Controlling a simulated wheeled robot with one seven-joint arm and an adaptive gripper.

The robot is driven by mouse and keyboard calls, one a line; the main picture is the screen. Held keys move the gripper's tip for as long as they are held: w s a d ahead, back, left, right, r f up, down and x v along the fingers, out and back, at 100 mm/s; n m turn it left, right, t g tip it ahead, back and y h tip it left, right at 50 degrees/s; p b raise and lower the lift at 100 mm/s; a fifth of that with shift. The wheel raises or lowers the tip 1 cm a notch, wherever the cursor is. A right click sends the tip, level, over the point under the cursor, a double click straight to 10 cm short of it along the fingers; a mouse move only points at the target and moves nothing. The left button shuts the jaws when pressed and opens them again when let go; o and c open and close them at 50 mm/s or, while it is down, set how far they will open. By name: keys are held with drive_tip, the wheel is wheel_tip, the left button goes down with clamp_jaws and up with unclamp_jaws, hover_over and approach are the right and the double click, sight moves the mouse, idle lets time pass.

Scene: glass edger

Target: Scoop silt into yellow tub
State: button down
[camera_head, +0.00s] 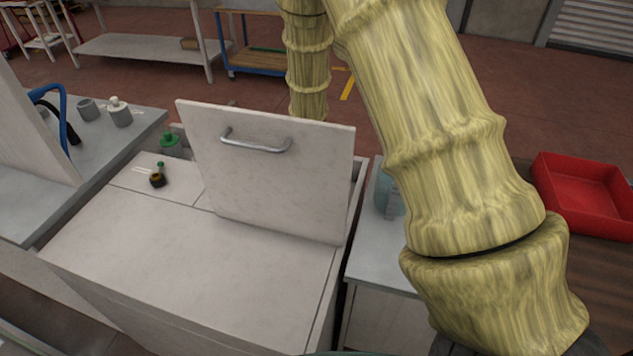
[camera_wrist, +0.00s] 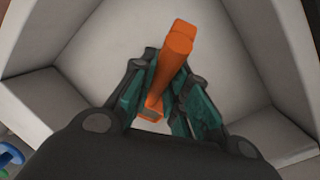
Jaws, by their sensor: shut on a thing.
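In the wrist view my gripper (camera_wrist: 164,88) is shut on an orange tool (camera_wrist: 176,52). The tool has a long handle that runs up and away between the fingers; I cannot tell the shape of its far end. The tool is over a pale, walled recess (camera_wrist: 100,40), but I cannot tell how far above its floor. In the head view my gripper is hidden, and only my arm shows on the right. No yellow tub shows in either view, and I cannot make out any silt.
A white cabinet (camera_head: 190,260) has a raised lid (camera_head: 265,185) with a metal handle. A small dark bottle (camera_head: 158,178) stands on its top. A red tray (camera_head: 590,195) is at the far right. A bluish container (camera_head: 388,190) stands on the bench beside the cabinet.

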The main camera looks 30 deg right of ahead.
drive_tip(key=shift+r+t+y+p, duration=0.3)
drive_tip(key=shift+r+y+p, duration=0.15)
drive_tip(key=shift+y+p, duration=0.35)
drive_tip(key=shift+r+t+y+p, duration=0.35)
drive_tip(key=shift+y+p, duration=0.3)
drive_tip(key=shift+y, duration=0.25)
drive_tip(key=shift+r+m+t+y, duration=0.2)
drive_tip(key=shift+r+t+y, duration=0.15)
drive_tip(key=shift+y, duration=0.5)
drive_tip(key=shift+r+m+t+y, duration=0.2)
drive_tip(key=shift+r+y, duration=0.2)
drive_tip(key=shift+y, duration=0.45)
wheel_tip(320, 180, up, 13)
drive_tip(key=p, duration=0.9)
